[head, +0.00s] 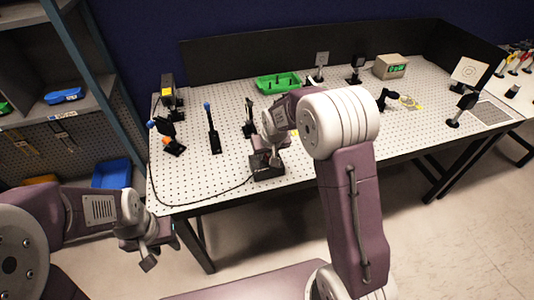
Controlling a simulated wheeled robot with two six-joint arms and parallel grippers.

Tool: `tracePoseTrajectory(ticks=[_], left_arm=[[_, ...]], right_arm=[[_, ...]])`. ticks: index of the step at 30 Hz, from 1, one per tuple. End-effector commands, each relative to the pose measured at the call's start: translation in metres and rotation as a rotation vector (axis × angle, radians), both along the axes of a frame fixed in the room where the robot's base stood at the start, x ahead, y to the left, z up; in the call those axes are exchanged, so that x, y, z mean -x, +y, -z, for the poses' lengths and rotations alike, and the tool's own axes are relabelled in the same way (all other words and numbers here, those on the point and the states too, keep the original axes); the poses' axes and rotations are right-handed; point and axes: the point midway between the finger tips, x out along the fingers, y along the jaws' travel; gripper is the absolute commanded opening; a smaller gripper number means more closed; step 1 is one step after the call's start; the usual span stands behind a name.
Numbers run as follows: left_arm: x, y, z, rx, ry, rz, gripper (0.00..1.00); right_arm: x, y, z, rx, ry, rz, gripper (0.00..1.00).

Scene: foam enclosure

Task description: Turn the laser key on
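A small black box (266,172) sits near the front edge of the perforated table, with a black cable running from it to the left. It may be the laser's key box, but no key can be made out on it. My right gripper (268,157) is at the top of this box, pointing down. Its fingers are small and dark against the box, so their opening and any contact are unclear. A dark upright unit with a yellow label (168,88) stands at the back left of the table. My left gripper (150,258) hangs low, off the table's front left corner, away from everything.
Several black optic mounts stand on the perforated table (300,165), including a slim post (213,138) at left. A green tray (277,83) and a beige meter (391,66) are at the back. A white target card (469,71) stands right. A shelf (75,110) is left.

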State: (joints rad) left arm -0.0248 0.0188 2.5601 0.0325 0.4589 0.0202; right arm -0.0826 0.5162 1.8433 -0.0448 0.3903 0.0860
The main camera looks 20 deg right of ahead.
Motion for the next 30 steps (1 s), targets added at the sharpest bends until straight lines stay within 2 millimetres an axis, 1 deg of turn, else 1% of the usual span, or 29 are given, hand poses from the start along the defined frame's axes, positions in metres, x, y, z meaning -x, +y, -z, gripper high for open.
tracePoseTrajectory(ticks=[1, 2, 3, 4, 11, 17, 23, 30], left_arm=[[0.0, 0.0, 0.0, 0.0, 0.0, 0.0, 0.36], [0.0, 0.0, 0.0, 0.0, 0.0, 0.0, 0.36], [0.0, 0.0, 0.0, 0.0, 0.0, 0.0, 0.36], [0.0, 0.0, 0.0, 0.0, 0.0, 0.0, 0.36], [0.0, 0.0, 0.0, 0.0, 0.0, 0.0, 0.36], [0.0, 0.0, 0.005, 0.0, 0.0, 0.0, 0.36], [0.0, 0.0, 0.018, 0.0, 0.0, 0.0, 0.36], [0.0, 0.0, 0.041, 0.0, 0.0, 0.0, 0.36]], right_arm=[[0.0, 0.0, 0.0, 0.0, 0.0, 0.0, 0.27], [0.0, 0.0, 0.0, 0.0, 0.0, 0.0, 0.19], [0.0, 0.0, 0.0, 0.0, 0.0, 0.0, 0.08], [0.0, 0.0, 0.0, 0.0, 0.0, 0.0, 0.0], [0.0, 0.0, 0.0, 0.0, 0.0, 0.002, 0.0], [0.0, 0.001, 0.001, 0.001, -0.002, 0.044, 0.0], [-0.001, 0.002, 0.003, 0.002, -0.003, 0.167, 0.0], [-0.001, 0.003, 0.004, 0.002, -0.004, 0.384, 0.0]])
